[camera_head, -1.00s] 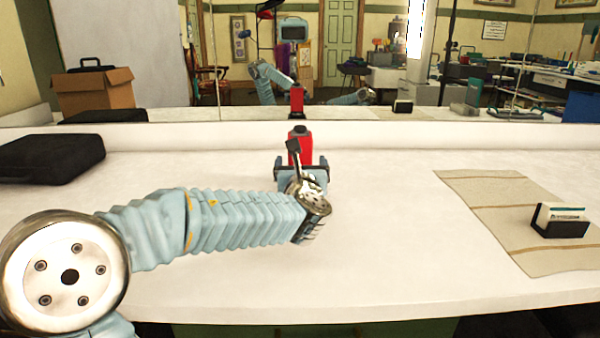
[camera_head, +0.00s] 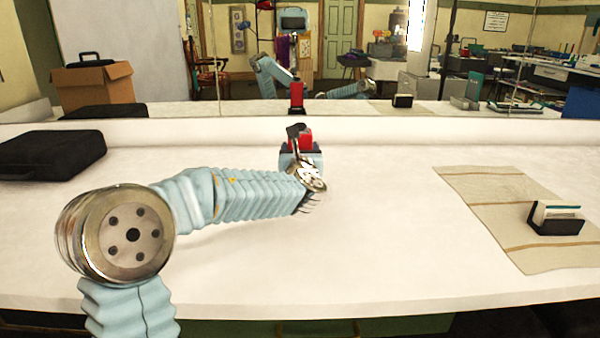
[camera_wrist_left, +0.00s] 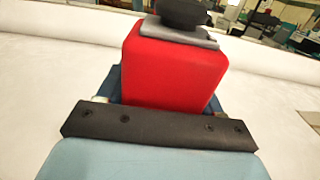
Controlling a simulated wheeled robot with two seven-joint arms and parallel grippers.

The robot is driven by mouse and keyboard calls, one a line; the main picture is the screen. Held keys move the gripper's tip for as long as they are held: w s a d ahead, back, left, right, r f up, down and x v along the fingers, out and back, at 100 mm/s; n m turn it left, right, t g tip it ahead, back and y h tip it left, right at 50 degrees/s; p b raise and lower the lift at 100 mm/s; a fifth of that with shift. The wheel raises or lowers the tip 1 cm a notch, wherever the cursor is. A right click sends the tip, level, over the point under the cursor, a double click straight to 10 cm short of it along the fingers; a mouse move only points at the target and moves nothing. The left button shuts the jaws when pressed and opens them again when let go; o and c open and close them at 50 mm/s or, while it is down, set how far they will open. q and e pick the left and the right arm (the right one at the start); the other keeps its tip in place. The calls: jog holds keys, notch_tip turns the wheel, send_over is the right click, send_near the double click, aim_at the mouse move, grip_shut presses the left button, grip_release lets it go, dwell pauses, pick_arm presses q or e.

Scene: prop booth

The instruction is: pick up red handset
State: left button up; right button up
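The red handset (camera_head: 307,138) stands upright near the back of the white counter, with a dark top part. In the left wrist view the handset (camera_wrist_left: 175,68) fills the upper middle, just beyond the gripper's black bar. My left gripper (camera_head: 301,152) reaches it from the front, its fingers close against both sides of the handset. In the left wrist view the blue finger edges show at both sides of the red body, with little gap; the fingertips are hidden behind the handset. My right gripper is not in view.
A mirror behind the counter (camera_head: 400,210) reflects the arm and handset. A black case (camera_head: 50,153) lies at the left. At the right, a striped cloth (camera_head: 480,190) carries a black card holder (camera_head: 556,220). The counter around the handset is clear.

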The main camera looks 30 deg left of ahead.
pick_arm(q)
jog(key=c, duration=1)
grip_shut()
jog(key=shift+r, duration=0.15)
